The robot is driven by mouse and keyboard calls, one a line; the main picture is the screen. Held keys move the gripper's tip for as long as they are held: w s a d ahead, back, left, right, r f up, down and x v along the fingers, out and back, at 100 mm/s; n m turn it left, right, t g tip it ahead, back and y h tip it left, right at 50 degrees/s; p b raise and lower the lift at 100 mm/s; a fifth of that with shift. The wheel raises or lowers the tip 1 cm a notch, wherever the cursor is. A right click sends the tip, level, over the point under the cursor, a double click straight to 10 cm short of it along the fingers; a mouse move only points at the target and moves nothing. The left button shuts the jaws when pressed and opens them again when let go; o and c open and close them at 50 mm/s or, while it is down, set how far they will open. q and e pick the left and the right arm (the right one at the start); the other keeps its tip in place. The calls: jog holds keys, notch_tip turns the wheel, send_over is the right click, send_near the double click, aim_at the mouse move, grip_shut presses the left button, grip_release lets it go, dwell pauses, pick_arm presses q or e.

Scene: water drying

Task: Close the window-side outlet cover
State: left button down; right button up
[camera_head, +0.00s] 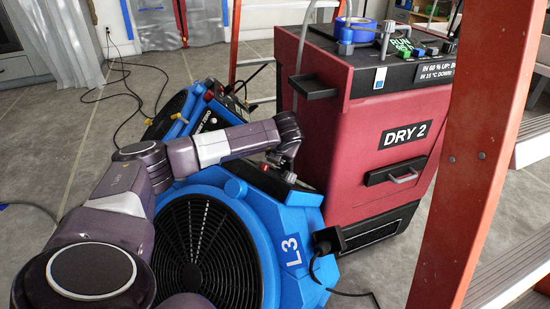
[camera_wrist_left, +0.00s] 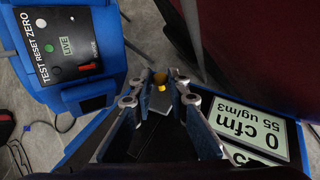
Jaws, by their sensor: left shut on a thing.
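My left gripper (camera_head: 284,160) reaches over the top of the blue fan marked L3 (camera_head: 292,226), by its dark top panel (camera_head: 258,178). In the left wrist view its two fingers (camera_wrist_left: 161,80) close toward each other on a flat dark grey piece (camera_wrist_left: 155,107), which looks like a cover flap; the fingers partly hide it. A small yellow part (camera_wrist_left: 161,88) shows between the fingertips. I cannot tell whether the flap touches the panel or which outlet it belongs to. My right gripper is in neither view.
A red dryer marked DRY 2 (camera_head: 385,165) stands close on the right. A second blue fan (camera_head: 196,112) stands behind; its switch panel shows in the left wrist view (camera_wrist_left: 72,50). An orange ladder rail (camera_head: 480,150) crosses the right side. Cables lie on the floor.

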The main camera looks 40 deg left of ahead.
pick_arm(q)
jog(key=c, duration=1.9)
grip_release()
jog(key=shift+v, duration=3.75)
jog(key=shift+c, duration=0.2)
